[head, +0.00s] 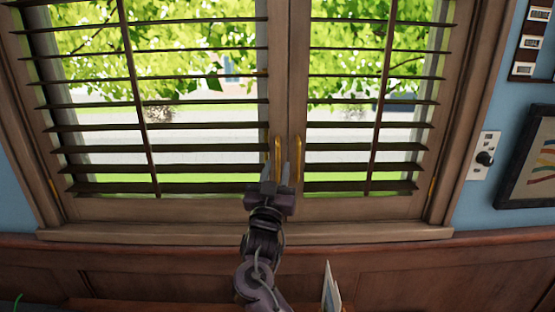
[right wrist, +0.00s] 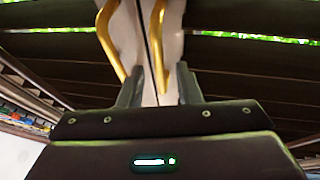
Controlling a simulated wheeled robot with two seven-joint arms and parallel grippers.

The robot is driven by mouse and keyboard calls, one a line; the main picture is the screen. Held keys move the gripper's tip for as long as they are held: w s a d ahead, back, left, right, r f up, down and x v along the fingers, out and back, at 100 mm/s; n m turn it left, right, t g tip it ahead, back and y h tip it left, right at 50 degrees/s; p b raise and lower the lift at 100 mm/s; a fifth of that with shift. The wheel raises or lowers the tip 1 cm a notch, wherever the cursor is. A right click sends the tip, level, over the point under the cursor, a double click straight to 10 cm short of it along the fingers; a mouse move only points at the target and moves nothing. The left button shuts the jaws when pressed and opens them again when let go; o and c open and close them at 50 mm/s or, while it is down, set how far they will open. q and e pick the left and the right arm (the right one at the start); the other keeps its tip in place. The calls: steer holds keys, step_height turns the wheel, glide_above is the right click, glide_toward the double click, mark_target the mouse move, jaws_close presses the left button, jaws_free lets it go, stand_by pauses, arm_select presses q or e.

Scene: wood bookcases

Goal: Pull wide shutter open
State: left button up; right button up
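The wide left shutter (head: 200,125) and the narrower right shutter (head: 345,126) both look closed in the window frame, meeting at the middle. Each has an upright gold handle at the meeting edge: the left handle (head: 278,150) and the right handle (head: 298,160). My right gripper (head: 278,172) is at the lower part of the handles, its fingers apart and pointing up. In the right wrist view, one gold handle (right wrist: 158,50) shows between the fingers of my right gripper (right wrist: 160,85); the other handle (right wrist: 108,40) passes by the left finger. Contact is unclear. My left gripper is out of view.
A wooden sill (head: 350,232) runs below the shutters. A switch plate (head: 483,156) and a framed picture (head: 530,160) are on the blue wall at the right. A thin upright pale item (head: 331,288) stands at the lower middle.

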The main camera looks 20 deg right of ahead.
steer(key=shift+p+x, duration=0.3)
steer(key=shift+x, duration=1.05)
jaws_close()
